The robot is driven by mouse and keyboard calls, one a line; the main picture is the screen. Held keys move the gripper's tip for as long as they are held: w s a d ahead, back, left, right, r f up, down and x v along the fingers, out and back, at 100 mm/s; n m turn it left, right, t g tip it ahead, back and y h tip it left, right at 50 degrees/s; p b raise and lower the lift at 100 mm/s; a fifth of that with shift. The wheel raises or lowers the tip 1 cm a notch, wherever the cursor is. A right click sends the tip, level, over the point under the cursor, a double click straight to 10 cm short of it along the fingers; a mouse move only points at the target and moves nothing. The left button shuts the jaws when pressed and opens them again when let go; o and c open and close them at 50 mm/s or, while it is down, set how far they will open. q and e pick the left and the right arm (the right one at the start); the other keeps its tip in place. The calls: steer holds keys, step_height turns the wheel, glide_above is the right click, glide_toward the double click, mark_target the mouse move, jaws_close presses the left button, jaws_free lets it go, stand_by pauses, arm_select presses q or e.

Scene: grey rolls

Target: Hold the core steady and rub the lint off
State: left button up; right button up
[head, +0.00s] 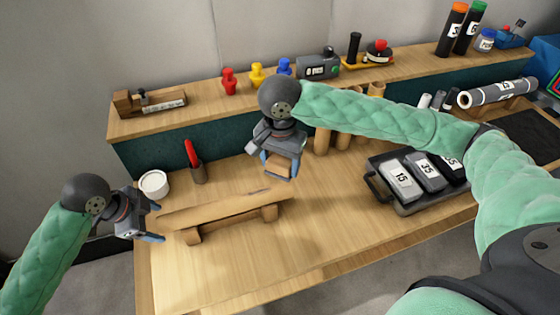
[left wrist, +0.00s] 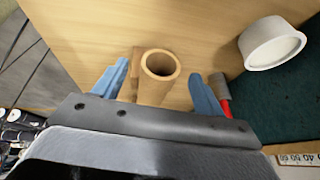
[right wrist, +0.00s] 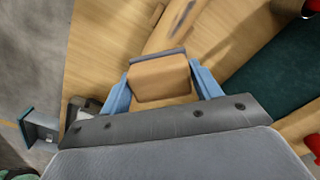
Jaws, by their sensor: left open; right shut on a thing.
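The core (head: 225,208), a tan cardboard tube, lies on a low wooden cradle (head: 270,213) on the bench. Dark marks show on its right part, also in the right wrist view (right wrist: 183,16). My left gripper (head: 155,222) is open at the core's left end. In the left wrist view the hollow end (left wrist: 160,65) shows between its spread fingers, and I cannot tell whether they touch it. My right gripper (head: 277,170) is shut on a tan block (right wrist: 160,80) with a grey far edge. In the head view the block hangs above the core's right part, apart from it.
A white tub (head: 154,184) and a holder with a red-handled tool (head: 193,155) stand behind the core's left end. A dark tray (head: 408,207) of numbered grey blocks sits to the right. A raised shelf (head: 205,105) runs along the back. The front bench is clear.

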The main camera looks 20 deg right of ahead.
arm_select(q)
steer(key=shift+x, duration=1)
steer(key=c, duration=1.1)
